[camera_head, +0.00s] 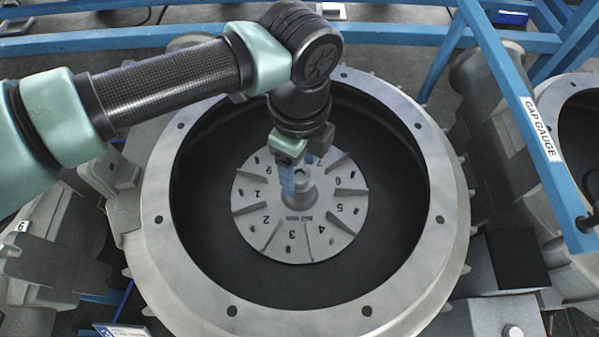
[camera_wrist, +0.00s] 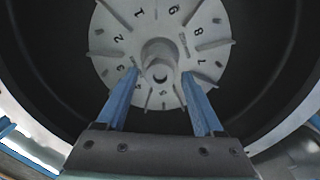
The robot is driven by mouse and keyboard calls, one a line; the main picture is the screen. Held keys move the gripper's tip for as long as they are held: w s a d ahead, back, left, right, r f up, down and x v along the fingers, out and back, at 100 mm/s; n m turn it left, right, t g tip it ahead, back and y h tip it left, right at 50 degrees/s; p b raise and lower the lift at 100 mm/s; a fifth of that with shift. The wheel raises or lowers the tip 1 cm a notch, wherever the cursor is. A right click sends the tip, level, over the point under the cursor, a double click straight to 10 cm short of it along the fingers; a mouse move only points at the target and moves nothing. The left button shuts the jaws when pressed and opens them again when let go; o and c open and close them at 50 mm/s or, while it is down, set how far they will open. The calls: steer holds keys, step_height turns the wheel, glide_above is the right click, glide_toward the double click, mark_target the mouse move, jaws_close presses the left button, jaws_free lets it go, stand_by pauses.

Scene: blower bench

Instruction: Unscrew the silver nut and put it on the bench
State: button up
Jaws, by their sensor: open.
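A grey numbered impeller disc (camera_head: 335,222) with raised vanes lies inside the dark bowl of a large round housing. A silver hub (camera_head: 303,194) stands at its centre. In the wrist view the hub (camera_wrist: 158,50) ends in a small round silver piece (camera_wrist: 160,72) with a dark middle; this may be the nut, but its shape is too small to be sure. My gripper (camera_head: 297,176) is over the disc's centre, pointing down. In the wrist view my gripper (camera_wrist: 159,76) is open, its blue fingers on either side of the hub's end, with gaps visible. I cannot tell their height relative to it.
The housing's wide bolted rim (camera_head: 447,210) rings my gripper. A blue beam (camera_head: 535,120) labelled GAP GAUGE runs down the right, beside a second housing (camera_head: 575,95). Another blue rail (camera_head: 110,40) crosses the back. Grey castings stand at left. I cannot clearly identify free bench surface.

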jaws_close()
steer(key=shift+f+n+b, duration=0.15)
steer(key=shift+n+b, duration=0.45)
steer(key=shift+n, duration=0.1)
steer(key=n+b, duration=0.2)
steer(key=n, duration=0.1)
steer(key=shift+n, duration=0.3)
steer(key=shift+n+b, duration=2.95)
steer(key=shift+n, duration=0.25)
steer(key=shift+a, duration=0.1)
steer(key=shift+n+b, duration=0.5)
steer(key=shift+b, duration=1.55)
steer(key=shift+s+b, duration=0.2)
steer(key=shift+b, duration=0.3)
